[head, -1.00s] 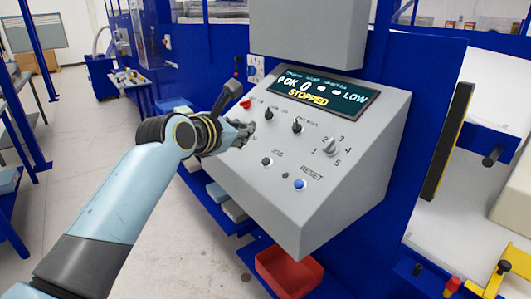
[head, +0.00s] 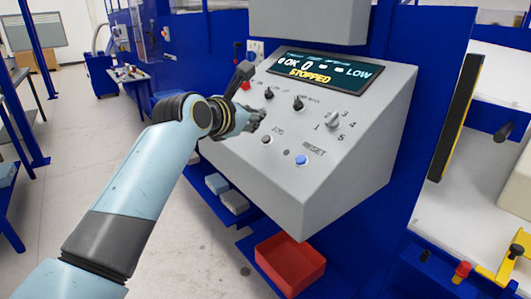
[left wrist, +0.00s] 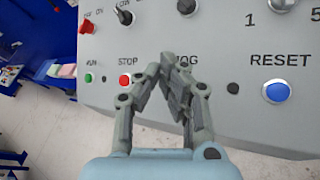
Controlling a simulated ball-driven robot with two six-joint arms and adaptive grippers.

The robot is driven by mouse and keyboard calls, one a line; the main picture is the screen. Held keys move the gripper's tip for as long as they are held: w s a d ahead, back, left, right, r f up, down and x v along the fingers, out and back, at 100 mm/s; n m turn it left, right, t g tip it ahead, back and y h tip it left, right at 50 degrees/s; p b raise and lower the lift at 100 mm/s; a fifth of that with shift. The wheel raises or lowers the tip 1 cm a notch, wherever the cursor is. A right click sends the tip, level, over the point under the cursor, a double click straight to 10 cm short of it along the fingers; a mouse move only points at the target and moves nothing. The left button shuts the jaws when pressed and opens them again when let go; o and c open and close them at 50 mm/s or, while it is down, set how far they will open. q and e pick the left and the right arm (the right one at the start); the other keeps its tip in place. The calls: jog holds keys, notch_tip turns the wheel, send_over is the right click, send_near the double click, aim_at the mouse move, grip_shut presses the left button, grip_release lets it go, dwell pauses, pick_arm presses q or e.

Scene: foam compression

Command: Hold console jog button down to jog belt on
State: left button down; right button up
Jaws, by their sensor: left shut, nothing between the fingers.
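The grey console (head: 345,140) has a lit display (head: 325,70) reading "OK 0", "LOW" and "STOPPED". The black JOG button (head: 267,139) shows in the head view below its label, left of the blue RESET button (head: 301,160). My left gripper (head: 259,116) is shut and empty, just up and left of the JOG button and apart from it in the picture. In the left wrist view the shut fingertips (left wrist: 170,57) cover part of the "JOG" label and hide the button. The red STOP button (left wrist: 125,80) is left of the fingers. My right gripper is out of view.
Black knobs (head: 298,103) and a grey selector dial (head: 333,120) stick out above the buttons. The green RUN button (left wrist: 88,77) is at the left in the wrist view. A red bin (head: 290,264) sits below the console. Open floor lies left.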

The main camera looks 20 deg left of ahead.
aim_at(266, 139)
pick_arm(q)
jog(key=shift+w+d+f+b, duration=0.2)
jog(key=shift+w+f, duration=0.05)
jog(key=shift+f, duration=0.25)
jog(key=shift+w+d+f+b, duration=0.2)
jog(key=shift+f, duration=0.3)
jog(key=shift+w+d+f+b, duration=0.2)
jog(key=shift+w+f, duration=0.05)
jog(key=shift+f, duration=0.25)
jog(key=shift+f, duration=0.1)
dwell(0.3)
jog(key=shift+w+d+f, duration=0.1)
jog(key=shift+w+f, duration=0.1)
